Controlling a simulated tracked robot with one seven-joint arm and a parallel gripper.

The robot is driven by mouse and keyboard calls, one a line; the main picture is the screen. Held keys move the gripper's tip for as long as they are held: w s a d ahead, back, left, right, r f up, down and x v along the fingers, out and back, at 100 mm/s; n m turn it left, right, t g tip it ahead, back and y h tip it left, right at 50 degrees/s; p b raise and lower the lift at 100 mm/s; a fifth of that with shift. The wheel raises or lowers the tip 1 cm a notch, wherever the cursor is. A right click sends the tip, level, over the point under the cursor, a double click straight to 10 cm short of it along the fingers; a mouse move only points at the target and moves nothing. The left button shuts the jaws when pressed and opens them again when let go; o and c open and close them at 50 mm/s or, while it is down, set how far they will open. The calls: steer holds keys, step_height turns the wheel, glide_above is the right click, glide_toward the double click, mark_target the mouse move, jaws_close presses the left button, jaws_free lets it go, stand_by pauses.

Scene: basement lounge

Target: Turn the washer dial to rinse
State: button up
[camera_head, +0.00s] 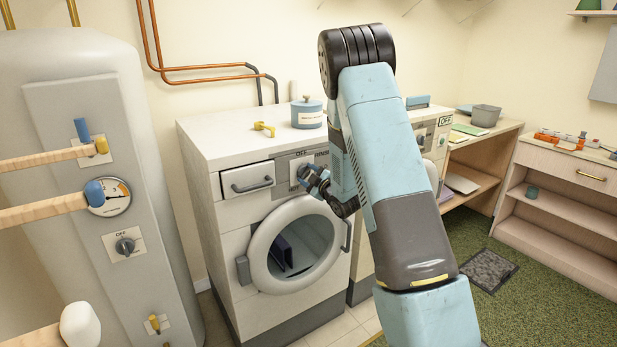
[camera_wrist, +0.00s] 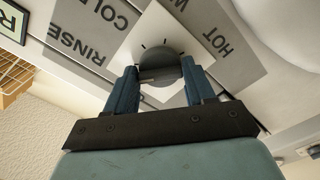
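The washer (camera_head: 225,235) is the white front-loading machine left of my arm. Its round grey dial (camera_wrist: 160,66) sits on a white square plate, among the printed words COLD, RINSE and HOT. RINSE (camera_wrist: 82,42) is left of the dial in the wrist view. In the head view the dial (camera_head: 302,171) shows just left of my gripper, below the word OFF. My gripper (camera_head: 318,181) is close in front of the panel. In the wrist view its two blue fingers (camera_wrist: 159,78) stand apart, one on each side of the dial's lower part. I see no clear contact.
A blue-grey canister (camera_head: 307,114) and a yellow object (camera_head: 264,129) stand on the washer top. The washer's closed drawer (camera_head: 248,181) is left of the dial. The round door (camera_head: 253,260) is below. A grey tank (camera_head: 60,255) with knobs stands at left.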

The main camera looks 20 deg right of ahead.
steer(key=c, duration=0.5)
steer(key=shift+o, duration=0.2)
steer(key=shift+a+f+m, duration=0.1)
steer(key=shift+m, duration=1)
steer(key=o, duration=1)
steer(key=shift+o, duration=0.2)
steer(key=shift+s, duration=0.15)
steer(key=v, duration=1.3)
steer(key=shift+s, duration=0.25)
steer(key=shift+w, duration=0.1)
